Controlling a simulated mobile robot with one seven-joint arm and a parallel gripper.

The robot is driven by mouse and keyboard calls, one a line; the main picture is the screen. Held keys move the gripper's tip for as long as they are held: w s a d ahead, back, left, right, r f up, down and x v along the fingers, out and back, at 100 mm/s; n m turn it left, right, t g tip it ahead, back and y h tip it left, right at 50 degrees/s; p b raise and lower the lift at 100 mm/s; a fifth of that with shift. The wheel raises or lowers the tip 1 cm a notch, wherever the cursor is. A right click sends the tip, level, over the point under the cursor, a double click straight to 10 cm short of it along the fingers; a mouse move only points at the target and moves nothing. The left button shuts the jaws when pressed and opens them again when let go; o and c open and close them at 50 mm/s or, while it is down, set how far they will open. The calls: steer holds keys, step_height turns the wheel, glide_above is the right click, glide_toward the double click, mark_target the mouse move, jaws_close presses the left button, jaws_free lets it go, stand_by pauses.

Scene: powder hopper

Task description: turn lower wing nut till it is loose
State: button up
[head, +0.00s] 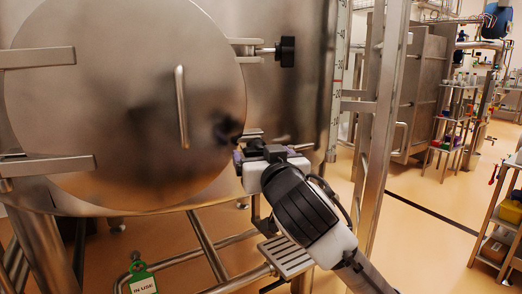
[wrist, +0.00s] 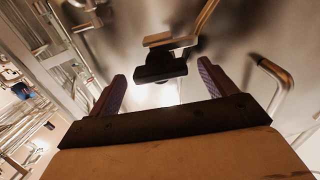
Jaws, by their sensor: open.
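The lower wing nut is a dark, wide knob (wrist: 160,66) in the wrist view, on a bolt by a metal bracket (wrist: 187,42). My gripper (wrist: 161,72) is open, with one purple finger to each side of the knob. Gaps show between the knob and both fingers; I cannot tell how far the tips reach along it. In the head view my gripper (head: 264,151) is at the lower right edge of the round hatch door (head: 120,110) and mostly hides the lower wing nut.
The upper wing nut (head: 287,51) sits on its bolt at the hatch's upper right. A bar handle (head: 181,107) stands out from the door. A metal frame post (head: 378,130) rises right of my arm. A green "IN USE" tag (head: 141,279) hangs below.

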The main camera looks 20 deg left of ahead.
steer(key=shift+x, duration=1)
steer(key=c, duration=1)
